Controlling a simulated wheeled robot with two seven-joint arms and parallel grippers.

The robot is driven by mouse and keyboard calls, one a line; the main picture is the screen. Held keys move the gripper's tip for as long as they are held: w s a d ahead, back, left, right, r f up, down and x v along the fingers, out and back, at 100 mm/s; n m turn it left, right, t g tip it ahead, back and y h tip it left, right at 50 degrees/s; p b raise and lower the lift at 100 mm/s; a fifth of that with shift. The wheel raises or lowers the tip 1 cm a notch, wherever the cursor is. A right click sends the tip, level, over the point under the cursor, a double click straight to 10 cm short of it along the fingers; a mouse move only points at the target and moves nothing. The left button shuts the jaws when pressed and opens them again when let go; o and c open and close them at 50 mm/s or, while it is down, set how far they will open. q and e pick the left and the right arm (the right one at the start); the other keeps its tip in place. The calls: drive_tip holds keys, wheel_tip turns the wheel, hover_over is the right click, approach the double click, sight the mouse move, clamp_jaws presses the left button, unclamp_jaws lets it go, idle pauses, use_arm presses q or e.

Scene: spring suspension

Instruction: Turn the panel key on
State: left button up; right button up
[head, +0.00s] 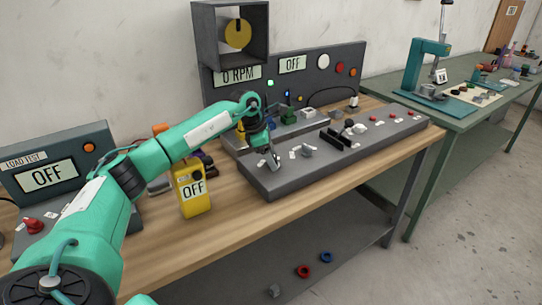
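A grey control panel (285,178) lies along the front of the wooden bench, with a row of small knobs, switches and red buttons on its top. My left gripper (268,157) is over the left end of this panel, pointing down, close to a small control there. The gripper covers that spot, and its fingers are too small and dark to tell open from shut. I cannot make out the panel key for certain. A grey knob (307,150) stands just right of the gripper. My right gripper is not in view.
The upright back panel (330,78) shows "OFF" and "0 RPM". A yellow meter (193,190) reading "OFF" stands left of the grey panel. A load test box (70,160), also reading "OFF", is at far left. A green bench (390,88) stands at right.

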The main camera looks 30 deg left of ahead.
use_arm(q)
drive_tip(key=shift+s+a+r, duration=0.1)
drive_tip(key=shift+r, duration=0.2)
drive_tip(key=b+v, duration=0.1)
drive_tip(key=v, duration=1.2)
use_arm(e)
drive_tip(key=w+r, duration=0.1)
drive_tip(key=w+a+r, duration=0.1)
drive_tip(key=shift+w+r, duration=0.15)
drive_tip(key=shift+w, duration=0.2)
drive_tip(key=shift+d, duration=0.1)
